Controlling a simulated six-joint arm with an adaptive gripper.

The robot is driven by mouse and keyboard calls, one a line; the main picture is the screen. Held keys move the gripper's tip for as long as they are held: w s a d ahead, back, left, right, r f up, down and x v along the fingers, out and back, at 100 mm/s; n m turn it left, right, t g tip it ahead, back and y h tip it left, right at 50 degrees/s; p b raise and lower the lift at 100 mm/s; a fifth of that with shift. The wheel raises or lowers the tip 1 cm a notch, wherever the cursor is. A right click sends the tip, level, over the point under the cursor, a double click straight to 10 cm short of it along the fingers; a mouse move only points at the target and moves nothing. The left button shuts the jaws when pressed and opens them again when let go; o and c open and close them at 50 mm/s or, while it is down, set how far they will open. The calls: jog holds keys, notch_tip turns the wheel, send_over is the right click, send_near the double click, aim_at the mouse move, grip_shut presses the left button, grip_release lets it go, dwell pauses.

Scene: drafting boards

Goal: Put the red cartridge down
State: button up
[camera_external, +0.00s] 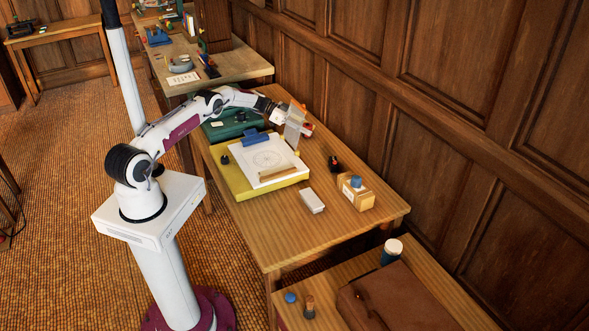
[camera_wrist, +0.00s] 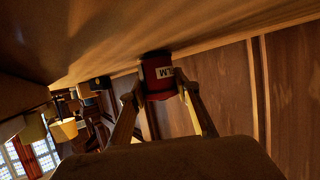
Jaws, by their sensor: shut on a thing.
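The red cartridge (camera_wrist: 158,72) has a dark cap and a white label with black letters. It sits between the two fingers of my gripper (camera_wrist: 160,90) in the wrist view, and the fingers are shut on it. In the external view, the red cartridge (camera_external: 309,130) shows only in part at my gripper (camera_external: 303,126), beyond the far right corner of the yellow drafting board. I cannot tell whether the cartridge touches the wooden table (camera_external: 240,212).
The yellow board (camera_external: 270,191) bears a paper sheet (camera_external: 262,151), a blue clip (camera_external: 255,138) and a wooden bar (camera_external: 279,173). A green case (camera_external: 226,126) lies behind. The front right tabletop is clear.

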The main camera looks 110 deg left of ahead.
jog(key=shift+f, duration=0.15)
jog(key=o, duration=1.2)
jog(key=v, duration=0.3)
jog(key=shift+s+r, duration=0.15)
jog(key=shift+r, duration=0.05)
notch_tip(320, 180, up, 7)
dwell(0.7)
